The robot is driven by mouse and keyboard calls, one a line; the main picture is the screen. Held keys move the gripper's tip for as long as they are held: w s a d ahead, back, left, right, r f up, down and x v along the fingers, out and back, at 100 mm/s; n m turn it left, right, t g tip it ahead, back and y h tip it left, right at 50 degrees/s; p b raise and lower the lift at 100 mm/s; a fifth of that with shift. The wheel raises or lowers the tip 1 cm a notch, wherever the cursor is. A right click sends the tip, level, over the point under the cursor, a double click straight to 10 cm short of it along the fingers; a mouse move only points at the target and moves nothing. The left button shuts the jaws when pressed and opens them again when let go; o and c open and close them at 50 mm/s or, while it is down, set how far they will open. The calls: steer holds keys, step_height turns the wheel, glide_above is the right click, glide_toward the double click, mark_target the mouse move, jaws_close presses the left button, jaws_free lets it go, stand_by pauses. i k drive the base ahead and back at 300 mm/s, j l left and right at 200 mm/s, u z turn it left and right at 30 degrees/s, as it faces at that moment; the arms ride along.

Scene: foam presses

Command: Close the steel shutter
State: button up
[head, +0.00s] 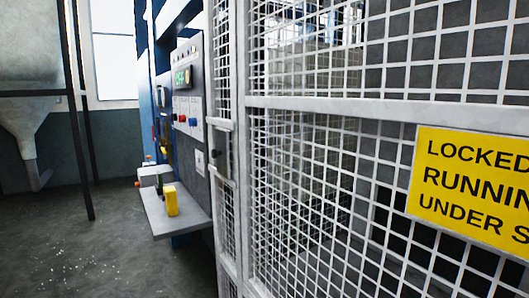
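No steel shutter can be made out for certain in the head view. A white wire-mesh guard (330,180) with a pale frame fills the right half, close to the camera. A yellow sign (470,190) on it reads in part "LOCKED", "RUNNIN" and "UNDER S", cut off by the right edge. A latch or lock plate (221,155) sits on the frame post at the guard's left side. Behind the mesh are grey surfaces, partly hidden. My gripper is not in view.
A control panel (187,95) with a green display and coloured buttons stands left of the guard. Below it a grey shelf (175,217) juts out, bearing a yellow block (171,199). A hopper (28,110) on dark legs stands far left. The floor (90,250) between is open, with white specks.

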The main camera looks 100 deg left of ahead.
mark_target(220, 153)
steer(key=u, duration=2.8)
